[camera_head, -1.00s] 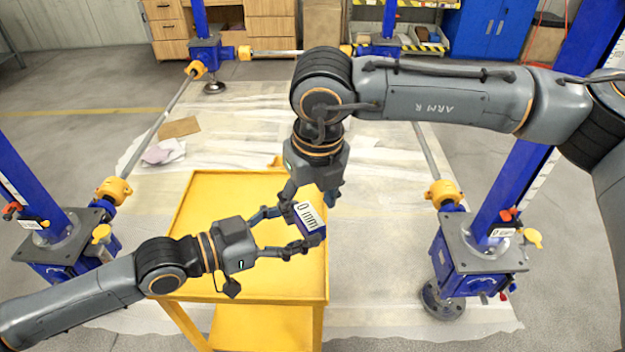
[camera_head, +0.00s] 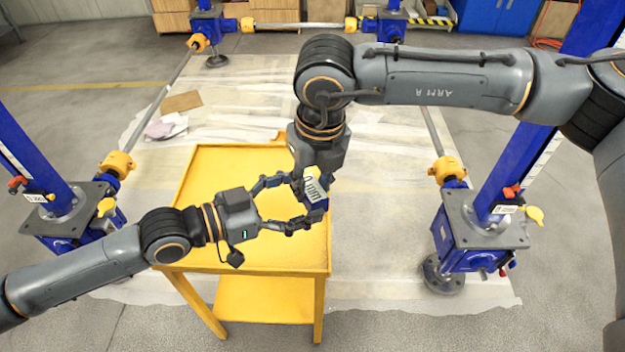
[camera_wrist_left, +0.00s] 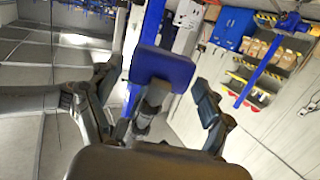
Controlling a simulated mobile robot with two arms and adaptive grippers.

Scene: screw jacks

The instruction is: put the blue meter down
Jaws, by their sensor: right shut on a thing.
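The blue meter (camera_head: 315,190), with a white "0 mm" display, is held tilted above the yellow cart (camera_head: 190,255) in the head view. My right gripper (camera_head: 312,180) comes down from above and is shut on it. My left gripper (camera_head: 292,203) reaches in from the left, its fingers spread apart and empty, close to the meter. In the left wrist view the meter's blue back (camera_wrist_left: 165,66) shows between and beyond my open left fingers (camera_wrist_left: 155,88). Contact between the left fingers and the meter cannot be told.
The cart top is bare. Blue screw jacks stand at left (camera_head: 75,225) and right (camera_head: 475,240), joined by shafts to jacks behind. Cardboard and papers (camera_head: 170,125) lie on the floor sheet. Wooden drawers and a blue cabinet are at the back.

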